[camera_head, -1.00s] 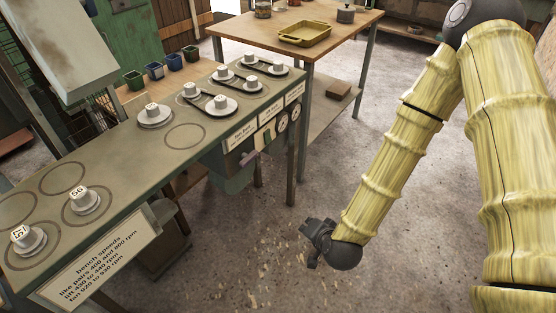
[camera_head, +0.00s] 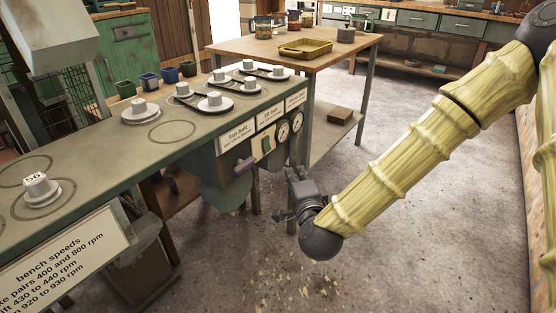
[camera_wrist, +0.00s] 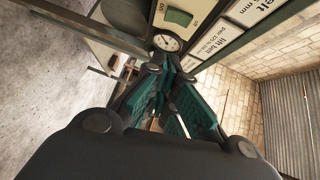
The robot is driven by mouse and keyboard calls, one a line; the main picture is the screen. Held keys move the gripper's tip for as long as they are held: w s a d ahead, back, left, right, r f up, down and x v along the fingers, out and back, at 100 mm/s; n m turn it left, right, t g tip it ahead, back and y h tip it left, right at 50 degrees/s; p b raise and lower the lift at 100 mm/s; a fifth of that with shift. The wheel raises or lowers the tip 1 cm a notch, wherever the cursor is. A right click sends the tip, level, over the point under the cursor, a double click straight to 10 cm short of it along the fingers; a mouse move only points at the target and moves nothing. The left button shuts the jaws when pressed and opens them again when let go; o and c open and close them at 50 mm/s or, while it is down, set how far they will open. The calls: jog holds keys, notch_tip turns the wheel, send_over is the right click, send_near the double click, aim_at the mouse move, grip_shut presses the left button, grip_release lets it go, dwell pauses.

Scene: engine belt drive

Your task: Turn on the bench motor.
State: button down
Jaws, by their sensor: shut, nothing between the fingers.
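The belt bench (camera_head: 150,135) runs along the left in the head view. Its front panel carries a green switch plate (camera_head: 267,145), which also shows in the wrist view (camera_wrist: 180,17) with small on/off-like lettering beside it. A rounded green housing (camera_head: 224,195), perhaps the motor, hangs below the bench. My gripper (camera_head: 292,180) is in front of the panel, below and right of the switch plate, apart from it. In the wrist view the gripper (camera_wrist: 168,72) is shut and empty, its teal-padded fingers towards the panel.
Pulleys (camera_head: 214,102) with belts stand on the bench top. A wooden table (camera_head: 235,47) with a yellow tray (camera_head: 305,47) stands behind. The floor (camera_head: 400,215) on the right is clear.

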jog(key=b, duration=0.3)
send_near(267, 144)
jog(key=w+d+f, duration=0.2)
jog(key=w+d, duration=0.3)
jog(key=shift+w+a+f+b, duration=0.2)
jog(key=shift+w+a+b, duration=0.35)
jog(key=shift+a, duration=0.25)
jog(key=shift+w+a+f+b, duration=0.15)
jog(key=shift+w+a+b, duration=0.35)
jog(key=shift+a, duration=0.3)
